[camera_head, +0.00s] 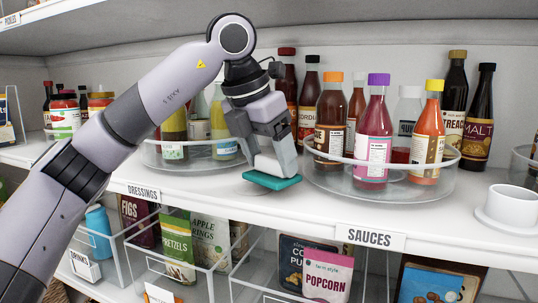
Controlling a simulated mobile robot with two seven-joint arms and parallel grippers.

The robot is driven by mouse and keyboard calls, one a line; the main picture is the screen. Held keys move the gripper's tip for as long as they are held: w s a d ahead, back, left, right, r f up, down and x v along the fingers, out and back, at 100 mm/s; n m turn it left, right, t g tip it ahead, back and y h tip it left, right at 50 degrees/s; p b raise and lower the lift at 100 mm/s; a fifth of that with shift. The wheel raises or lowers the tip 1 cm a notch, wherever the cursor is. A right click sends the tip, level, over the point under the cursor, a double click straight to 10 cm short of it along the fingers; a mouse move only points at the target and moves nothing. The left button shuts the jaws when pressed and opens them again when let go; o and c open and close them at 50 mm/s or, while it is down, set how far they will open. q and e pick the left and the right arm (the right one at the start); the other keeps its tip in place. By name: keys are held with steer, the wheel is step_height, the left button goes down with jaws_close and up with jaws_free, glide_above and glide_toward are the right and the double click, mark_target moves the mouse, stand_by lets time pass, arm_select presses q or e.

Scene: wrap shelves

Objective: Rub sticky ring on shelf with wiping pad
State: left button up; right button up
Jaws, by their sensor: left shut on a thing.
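My left gripper (275,163) reaches in from the left and points down at the shelf (300,207). It is shut on a flat teal wiping pad (271,180). The pad is at the white shelf surface, between two clear round trays; I cannot tell whether it presses on the shelf. My right gripper is not in view.
A clear turntable (440,188) with sauce bottles stands close right of the pad. Another turntable (160,163) with bottles is on the left, partly behind my arm. A white cup on a saucer (508,205) stands far right. Bins of packets fill the shelf below.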

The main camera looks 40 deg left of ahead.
arm_select(q)
steer(key=shift+f+b, duration=0.75)
steer(key=shift+f, duration=0.3)
steer(key=shift+a, duration=0.1)
steer(key=shift+s+a+p, duration=0.15)
steer(key=shift+s+a, duration=0.15)
steer(key=shift+a, duration=0.8)
steer(key=shift+s+a+p, duration=0.15)
steer(key=shift+s+a, duration=0.1)
steer(key=shift+a, duration=0.85)
steer(key=shift+s+a+p, duration=0.15)
steer(key=shift+s+a, duration=0.15)
steer(key=shift+a, duration=0.8)
steer(key=shift+r, duration=0.1)
steer(key=shift+w+d+p, duration=0.2)
steer(key=shift+d+p, duration=0.05)
steer(key=shift+d, duration=0.6)
steer(key=shift+w+d+p, duration=0.2)
steer(key=shift+d+p, duration=0.05)
steer(key=shift+d, duration=0.65)
steer(key=shift+w+d+p, duration=0.2)
steer(key=shift+d+p, duration=0.05)
steer(key=shift+d, duration=0.6)
steer(key=shift+w+d+f, duration=0.1)
steer(key=shift+d+f, duration=0.05)
steer(key=shift+d, duration=0.3)
steer(key=shift+w+d+f, duration=0.1)
steer(key=shift+d, duration=0.3)
